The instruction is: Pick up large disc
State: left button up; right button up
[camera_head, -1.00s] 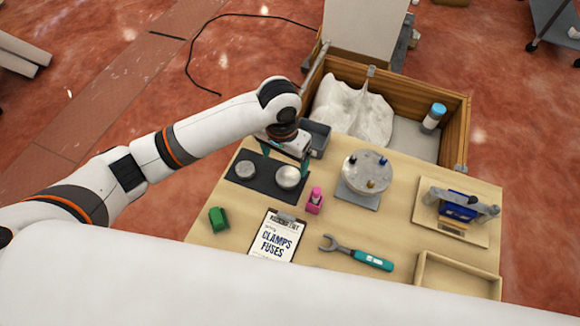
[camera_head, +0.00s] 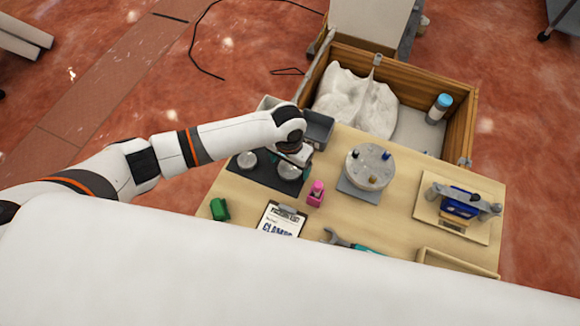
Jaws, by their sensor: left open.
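Two silvery round discs lie on a black mat (camera_head: 262,181) at the left of the wooden table. The left disc (camera_head: 246,160) is in clear view. The right disc (camera_head: 287,173), which looks slightly larger, is partly covered by my left gripper. My left gripper (camera_head: 291,167) is open, with its teal fingers over and around the right disc. I cannot tell whether the fingers touch it. My right gripper is not in view.
A pink item (camera_head: 316,194) stands close to the right of the mat. A round turntable with small pegs (camera_head: 368,167), a clipboard (camera_head: 283,221), a green block (camera_head: 220,209) and a blue device (camera_head: 461,203) share the table. A grey bin (camera_head: 319,128) is behind the gripper.

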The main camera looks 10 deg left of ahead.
pick_arm(q)
jog(key=shift+f, duration=0.45)
jog(key=shift+c, duration=0.6)
jog(key=shift+w+r, duration=0.1)
jog(key=c, duration=1.3)
